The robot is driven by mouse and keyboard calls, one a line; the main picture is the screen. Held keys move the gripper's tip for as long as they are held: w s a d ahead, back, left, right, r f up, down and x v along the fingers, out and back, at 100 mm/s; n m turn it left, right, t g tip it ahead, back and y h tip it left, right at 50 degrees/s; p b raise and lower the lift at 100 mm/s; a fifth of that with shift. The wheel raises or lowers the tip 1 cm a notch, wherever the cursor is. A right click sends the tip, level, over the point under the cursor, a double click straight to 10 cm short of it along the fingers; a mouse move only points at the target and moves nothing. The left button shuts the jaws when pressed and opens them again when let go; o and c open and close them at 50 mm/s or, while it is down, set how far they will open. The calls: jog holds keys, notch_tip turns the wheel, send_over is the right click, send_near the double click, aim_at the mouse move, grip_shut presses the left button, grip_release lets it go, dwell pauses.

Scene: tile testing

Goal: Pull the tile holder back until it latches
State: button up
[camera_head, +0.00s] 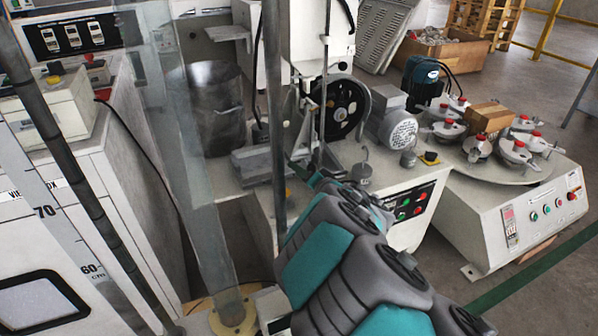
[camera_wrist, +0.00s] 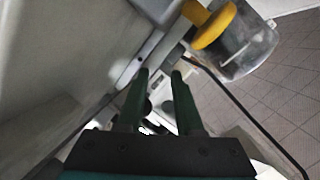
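My gripper (camera_head: 296,166) reaches in at the middle of the head view, in front of the machine with the black wheel (camera_head: 340,108). It also shows in the wrist view (camera_wrist: 159,74), where its two dark green fingers stand apart with nothing visibly held between them. A grey metal bar (camera_wrist: 160,62) lies just beyond the fingertips; I cannot tell whether they touch it. A yellow knob (camera_wrist: 213,26) sits beyond and to the right of the fingertips. I cannot tell for sure which part is the tile holder; my arm and the upright post hide some of that area.
A grey metal pot (camera_head: 215,108) stands left of the gripper. A clear upright tube (camera_head: 190,150) and a dark post (camera_head: 274,110) rise close by. A motor (camera_head: 392,128) and a round table with several clamps (camera_head: 490,165) are to the right.

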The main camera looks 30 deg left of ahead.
grip_shut()
dwell(0.7)
jog(key=o, duration=0.5)
grip_release()
jog(key=v, duration=0.6)
jog(key=shift+d+r, duration=0.15)
jog(key=shift+d, duration=0.05)
jog(key=shift+s+d, duration=0.45)
jog(key=shift+d, duration=0.1)
